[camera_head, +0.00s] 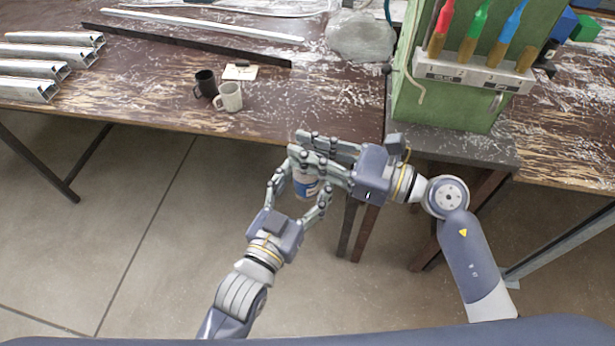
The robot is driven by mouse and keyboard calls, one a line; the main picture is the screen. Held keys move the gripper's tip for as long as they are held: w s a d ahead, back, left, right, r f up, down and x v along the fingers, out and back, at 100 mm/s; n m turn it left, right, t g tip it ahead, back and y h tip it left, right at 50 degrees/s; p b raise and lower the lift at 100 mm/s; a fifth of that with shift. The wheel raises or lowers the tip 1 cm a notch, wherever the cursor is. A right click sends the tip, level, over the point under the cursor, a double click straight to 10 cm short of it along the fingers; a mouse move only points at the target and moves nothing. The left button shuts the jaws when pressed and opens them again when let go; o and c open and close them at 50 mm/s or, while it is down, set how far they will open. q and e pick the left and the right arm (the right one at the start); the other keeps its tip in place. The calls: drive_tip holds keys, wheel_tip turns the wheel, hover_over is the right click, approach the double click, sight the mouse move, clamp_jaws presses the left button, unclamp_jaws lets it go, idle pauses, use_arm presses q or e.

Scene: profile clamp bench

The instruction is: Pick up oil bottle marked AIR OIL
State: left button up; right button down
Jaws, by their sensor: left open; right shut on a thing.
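A small bottle (306,187) with a pale body and a blue band is partly visible between my two grippers, in front of the table's front edge. Its top is hidden behind my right gripper's fingers, and any lettering is too small to read. My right gripper (303,155) comes in from the right and is shut on the bottle near its upper part. My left gripper (301,186) is below, pointing up. Its fingers are spread open on either side of the bottle; I cannot tell whether they touch it.
A wooden table (150,75) with worn paint lies behind the grippers.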

use_arm(q)
drive_tip(key=shift+w+d, duration=0.3)
drive_tip(key=shift+w, duration=0.25)
drive_tip(key=c, duration=1.2)
use_arm(e)
drive_tip(key=c, duration=1.6)
unclamp_jaws()
use_arm(q)
drive_tip(key=shift+c, duration=0.5)
use_arm(e)
drive_tip(key=shift+o, duration=1)
use_arm(q)
drive_tip(key=shift+s, duration=0.1)
clamp_jaws()
use_arm(e)
drive_tip(key=shift+s, duration=0.1)
drive_tip(key=shift+a, duration=0.1)
drive_tip(key=shift+s, duration=0.1)
